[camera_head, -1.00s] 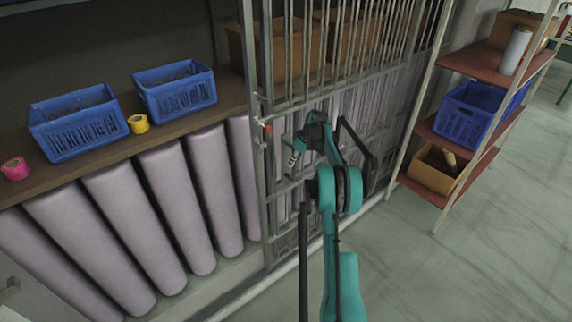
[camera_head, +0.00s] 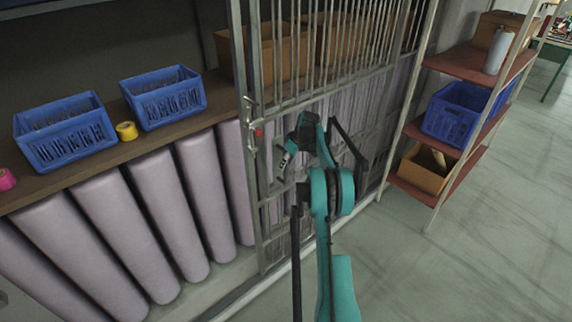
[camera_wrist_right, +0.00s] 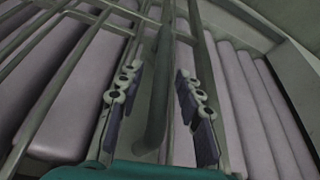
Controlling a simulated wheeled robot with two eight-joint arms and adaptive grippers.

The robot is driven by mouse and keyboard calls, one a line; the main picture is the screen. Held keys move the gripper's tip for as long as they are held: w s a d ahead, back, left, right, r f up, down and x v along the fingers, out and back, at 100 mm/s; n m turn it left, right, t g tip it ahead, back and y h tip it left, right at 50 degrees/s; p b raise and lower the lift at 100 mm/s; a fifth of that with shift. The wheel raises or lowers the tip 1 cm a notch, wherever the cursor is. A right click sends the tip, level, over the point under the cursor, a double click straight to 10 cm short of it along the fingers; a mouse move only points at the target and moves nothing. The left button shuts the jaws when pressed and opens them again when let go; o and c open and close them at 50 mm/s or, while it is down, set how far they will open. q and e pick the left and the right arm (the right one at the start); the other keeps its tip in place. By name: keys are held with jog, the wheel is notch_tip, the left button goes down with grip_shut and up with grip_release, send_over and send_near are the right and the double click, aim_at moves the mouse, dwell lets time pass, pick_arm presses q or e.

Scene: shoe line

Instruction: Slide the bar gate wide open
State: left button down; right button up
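The grey bar gate (camera_head: 290,99) stands across the shelving in the head view, with its left post (camera_head: 250,180) beside the uncovered rolls. A small latch with a red part (camera_head: 258,132) is on that post. My right gripper (camera_head: 284,164) is at the front of the gate, just right of the post. In the right wrist view, its two fingers (camera_wrist_right: 158,108) are spread on either side of a thick upright bar (camera_wrist_right: 160,85), with gaps visible on both sides. The bar looks like a handle on the gate. My left gripper is not in view.
Blue crates (camera_head: 66,158) and a yellow tape roll (camera_head: 127,131) sit on the brown shelf (camera_head: 90,168) left of the gate. Pale rolls (camera_head: 168,205) stand below. A red-shelved rack (camera_head: 470,66) stands close on the right. The floor (camera_head: 470,240) in front is clear.

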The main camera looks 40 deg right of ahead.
jog(key=a+v, duration=0.1)
jog(key=v, duration=1)
jog(key=shift+d, duration=0.45)
jog(key=s+a+r+m+h+b, duration=0.15)
jog(key=s+a+r, duration=0.25)
jog(key=a, duration=1.1)
jog(key=s+a+r+y+b, duration=0.1)
jog(key=s+a+r+b, duration=0.3)
jog(key=a, duration=1)
jog(key=s+a+f+t, duration=0.1)
jog(key=s+a+f, duration=0.5)
jog(key=s+a, duration=0.2)
jog(key=s+a+f+t, duration=0.1)
jog(key=s+a+f, duration=0.5)
jog(key=s, duration=0.6)
jog(key=shift+s+a+f+m+t, duration=0.25)
jog(key=shift+a+m+t, duration=0.15)
jog(key=shift+a, duration=0.75)
jog(key=shift+d+h, duration=0.1)
jog(key=shift+h, duration=0.15)
